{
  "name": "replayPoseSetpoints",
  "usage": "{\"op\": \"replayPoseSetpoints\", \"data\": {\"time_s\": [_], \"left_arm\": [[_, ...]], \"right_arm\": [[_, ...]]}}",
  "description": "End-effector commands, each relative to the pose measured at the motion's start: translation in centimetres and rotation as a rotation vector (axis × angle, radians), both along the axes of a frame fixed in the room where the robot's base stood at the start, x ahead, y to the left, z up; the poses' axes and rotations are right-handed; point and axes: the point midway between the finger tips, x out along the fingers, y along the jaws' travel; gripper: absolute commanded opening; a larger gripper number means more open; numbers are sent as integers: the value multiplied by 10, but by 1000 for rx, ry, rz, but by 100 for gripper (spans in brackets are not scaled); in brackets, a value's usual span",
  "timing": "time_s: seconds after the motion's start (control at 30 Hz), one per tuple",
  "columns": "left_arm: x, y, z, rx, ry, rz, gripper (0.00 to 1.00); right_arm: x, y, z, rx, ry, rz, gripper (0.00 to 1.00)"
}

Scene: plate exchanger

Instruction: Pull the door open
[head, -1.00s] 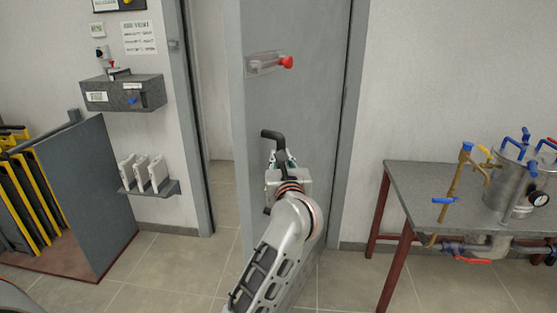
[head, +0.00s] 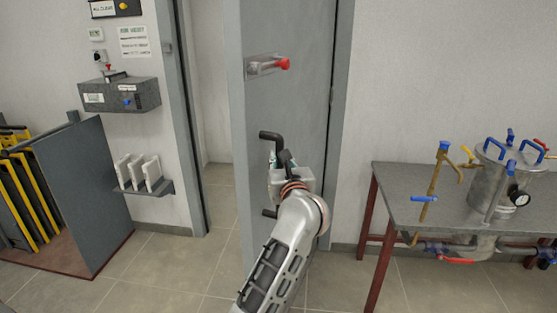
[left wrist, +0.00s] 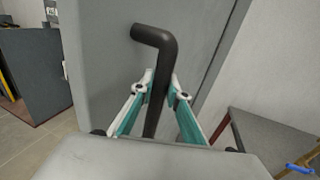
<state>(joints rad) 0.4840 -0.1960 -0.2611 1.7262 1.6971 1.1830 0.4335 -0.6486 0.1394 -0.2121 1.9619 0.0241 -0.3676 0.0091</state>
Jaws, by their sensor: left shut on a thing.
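The grey door (head: 290,110) stands partly open in the head view, with a gap to its left showing the room behind. A black bar handle (head: 270,136) is on its face; it also shows in the left wrist view (left wrist: 157,50). My left gripper (head: 281,163) is at the handle. In the left wrist view its two teal-and-white fingers (left wrist: 158,92) are shut on the upright part of the handle, one on each side. The lower end of the handle shows below the gripper in the head view. My right gripper is not in view.
A red-knobbed latch (head: 283,64) sits higher on the door. A table (head: 390,182) with a metal vessel (head: 497,180) and blue-handled valves stands to the right. A rack with yellow-edged plates (head: 25,195) and a grey panel (head: 80,190) are at left. Tiled floor before the doorway is clear.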

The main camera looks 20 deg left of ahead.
Motion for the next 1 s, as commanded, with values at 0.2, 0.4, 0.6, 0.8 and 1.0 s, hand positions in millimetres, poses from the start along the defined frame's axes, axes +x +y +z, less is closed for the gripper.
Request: {"op": "replayPoseSetpoints", "data": {"time_s": [0.2,0.4,0.6,0.8,1.0], "left_arm": [[1,0,1,0,-1,1,0],[1,0,1,0,-1,1,0],[1,0,1,0,-1,1,33],[1,0,0,1,-1,2,33],[0,0,0,1,-1,1,33]], "right_arm": [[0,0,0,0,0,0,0],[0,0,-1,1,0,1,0],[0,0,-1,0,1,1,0],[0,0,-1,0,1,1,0],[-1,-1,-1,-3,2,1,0]]}}
